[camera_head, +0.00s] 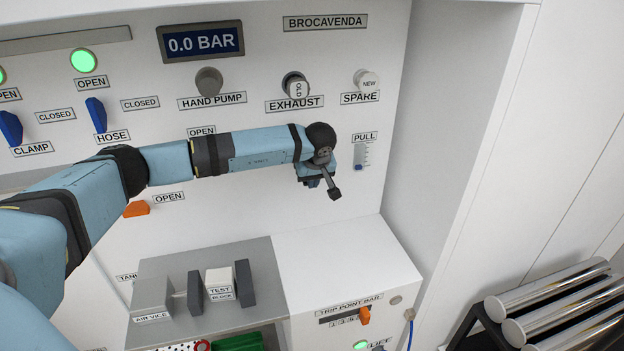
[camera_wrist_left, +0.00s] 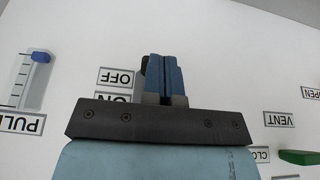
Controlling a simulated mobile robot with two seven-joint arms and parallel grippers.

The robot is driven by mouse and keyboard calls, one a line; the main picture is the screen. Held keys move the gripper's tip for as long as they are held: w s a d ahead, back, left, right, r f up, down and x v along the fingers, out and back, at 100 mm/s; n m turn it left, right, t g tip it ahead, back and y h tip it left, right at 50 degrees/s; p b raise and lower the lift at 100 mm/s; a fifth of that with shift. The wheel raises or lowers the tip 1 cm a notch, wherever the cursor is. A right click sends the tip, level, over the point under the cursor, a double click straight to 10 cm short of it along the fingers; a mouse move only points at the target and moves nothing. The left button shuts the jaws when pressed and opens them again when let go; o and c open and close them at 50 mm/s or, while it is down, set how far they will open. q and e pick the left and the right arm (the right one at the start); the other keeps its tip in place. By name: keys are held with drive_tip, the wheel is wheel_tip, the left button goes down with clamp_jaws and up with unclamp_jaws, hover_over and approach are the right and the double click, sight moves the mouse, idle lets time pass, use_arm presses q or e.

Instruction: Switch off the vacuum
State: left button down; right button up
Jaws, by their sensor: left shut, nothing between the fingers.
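My left gripper (camera_head: 328,187) is in front of the white panel, below and left of the PULL gauge. In the left wrist view its blue fingers (camera_wrist_left: 166,76) are closed together with nothing between them. The OFF label (camera_wrist_left: 116,77) and the ON label (camera_wrist_left: 117,97) show upside down beside the fingers, the ON label partly covered by the gripper. A dark piece (camera_wrist_left: 144,67) shows at the edge of the fingers; I cannot tell whether it is a switch lever. No switch shows clearly, and my arm covers that part of the panel in the head view. The right gripper is not in view.
The display (camera_head: 201,42) reads 0.0 BAR. The PULL gauge (camera_head: 361,155) has a blue slider low on its scale. Blue levers (camera_head: 97,115), an orange handle (camera_head: 137,209) and the exhaust knob (camera_head: 296,84) surround my arm. A grey ledge (camera_head: 250,275) with blocks is below.

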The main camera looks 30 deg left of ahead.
use_arm(q)
drive_tip(key=shift+r, duration=0.1)
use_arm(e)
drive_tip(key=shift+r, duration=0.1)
use_arm(q)
drive_tip(key=shift+r+p, duration=0.45)
drive_tip(key=shift+r, duration=0.3)
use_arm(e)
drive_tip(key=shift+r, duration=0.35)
